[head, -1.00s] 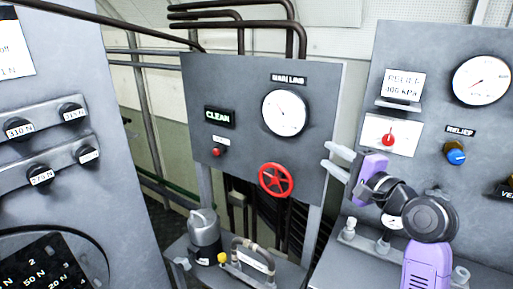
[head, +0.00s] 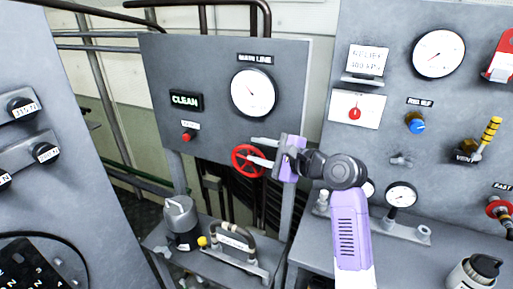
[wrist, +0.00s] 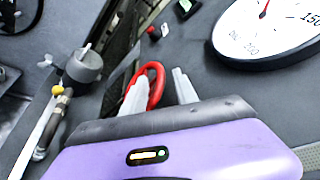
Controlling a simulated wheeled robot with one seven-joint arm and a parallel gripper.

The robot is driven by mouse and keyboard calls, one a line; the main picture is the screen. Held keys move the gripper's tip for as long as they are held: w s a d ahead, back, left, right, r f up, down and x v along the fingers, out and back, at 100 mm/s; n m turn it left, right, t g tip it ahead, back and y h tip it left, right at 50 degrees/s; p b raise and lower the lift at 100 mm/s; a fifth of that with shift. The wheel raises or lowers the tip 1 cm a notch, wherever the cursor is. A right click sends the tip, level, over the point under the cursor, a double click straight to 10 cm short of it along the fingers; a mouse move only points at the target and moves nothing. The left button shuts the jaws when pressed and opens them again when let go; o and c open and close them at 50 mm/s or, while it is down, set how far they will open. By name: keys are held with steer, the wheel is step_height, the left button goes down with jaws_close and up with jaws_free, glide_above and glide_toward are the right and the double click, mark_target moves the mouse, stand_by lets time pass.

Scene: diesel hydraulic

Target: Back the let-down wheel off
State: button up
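A red handwheel (head: 248,161) is on the lower right of the grey panel under the round main line gauge (head: 254,93). No let-down label is readable on it. My gripper (head: 261,152) is at the wheel's right side with its two pale fingers apart. In the head view the lower finger overlaps the wheel and the upper one is by its upper right rim. In the wrist view the red wheel (wrist: 158,84) shows partly between the fingers, with its left part behind the left finger. Whether the fingers touch the rim cannot be told.
A grey canister (head: 181,222) and a hose assembly (head: 236,246) sit on the shelf below. A relief panel (head: 380,120) with a gauge and a blue knob (head: 415,123) stands to the right.

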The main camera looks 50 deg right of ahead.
steer(key=shift+w+f, duration=0.1)
steer(key=shift+w, duration=0.3)
jaws_close()
steer(key=shift+r, duration=0.25)
